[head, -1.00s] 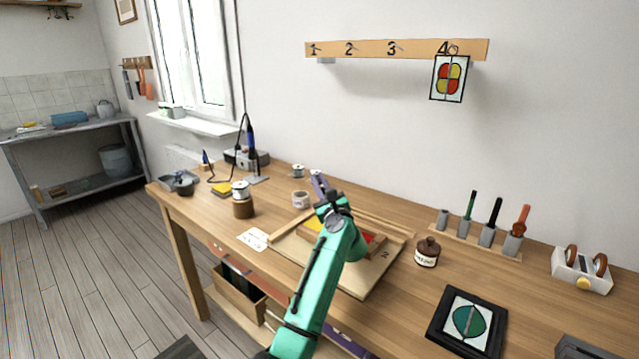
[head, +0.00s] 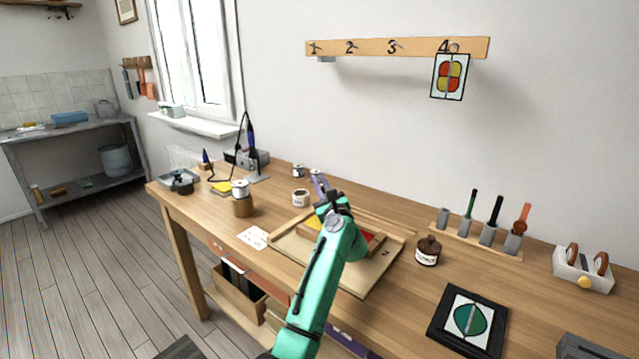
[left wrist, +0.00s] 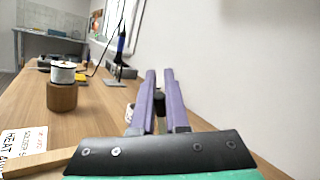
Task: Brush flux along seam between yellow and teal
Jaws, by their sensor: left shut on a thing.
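The work lies on a wooden board (head: 352,283) marked 2, within a wooden frame. A yellow piece (head: 313,222) shows left of my arm and a red piece (head: 366,237) right of it. My arm covers the middle, so I cannot see a teal piece or the seam there. My left gripper (head: 318,183) is over the far part of the board, its purple fingers pointing away. In the left wrist view the fingers (left wrist: 159,75) are close together around a small dark thing (left wrist: 160,98), likely the brush; its tip is hidden. My right gripper is not in view.
A brown labelled bottle (head: 428,251) stands right of the board. A rack of tools (head: 480,236) is behind it, and a dark-framed teal panel (head: 468,319) lies at front right. A solder spool on a wooden block (head: 242,206) and a paper card (head: 254,238) are left.

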